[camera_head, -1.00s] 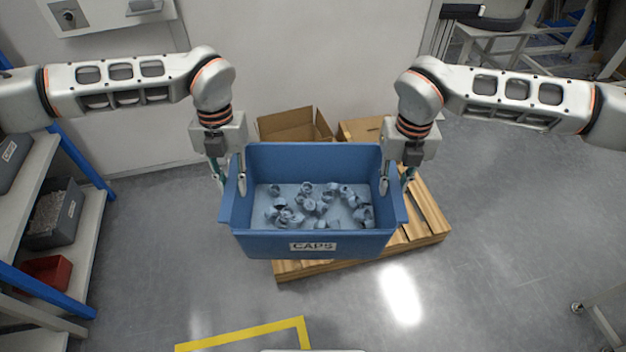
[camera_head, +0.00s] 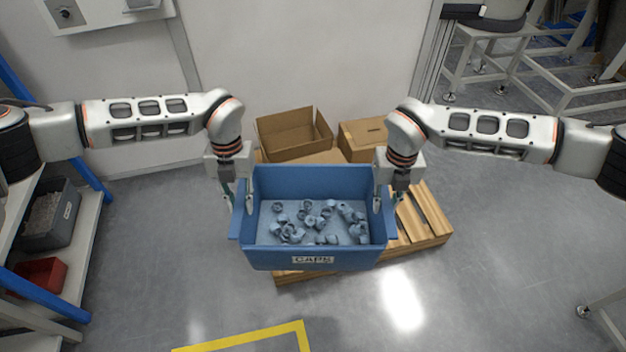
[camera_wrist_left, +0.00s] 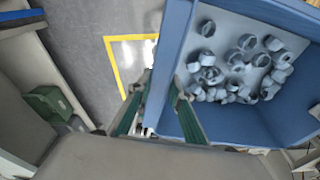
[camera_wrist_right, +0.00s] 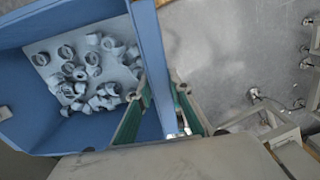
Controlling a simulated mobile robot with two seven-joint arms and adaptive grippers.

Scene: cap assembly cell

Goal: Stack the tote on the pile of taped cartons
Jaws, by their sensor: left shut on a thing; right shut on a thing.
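The blue tote (camera_head: 262,257), labelled CAPS and holding several grey caps (camera_head: 300,228), hangs level in front of the cartons and over the pallet's near part. My left gripper (camera_head: 241,202) is shut on its left side wall, and my right gripper (camera_head: 384,200) is shut on its right side wall. The wrist views show fingers on both sides of each wall, on the left (camera_wrist_left: 162,98) and right (camera_wrist_right: 162,102). Behind the tote are an open carton (camera_head: 287,143), a closed carton (camera_head: 360,140) and a carton top (camera_head: 322,157) between them. The tote hides the lower cartons.
A wooden pallet (camera_head: 425,215) lies under the cartons and shows at the tote's right. A shelf rack with a grey bin (camera_head: 50,215) and red bin (camera_head: 40,275) stands left. Yellow floor tape (camera_head: 250,336) is in front.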

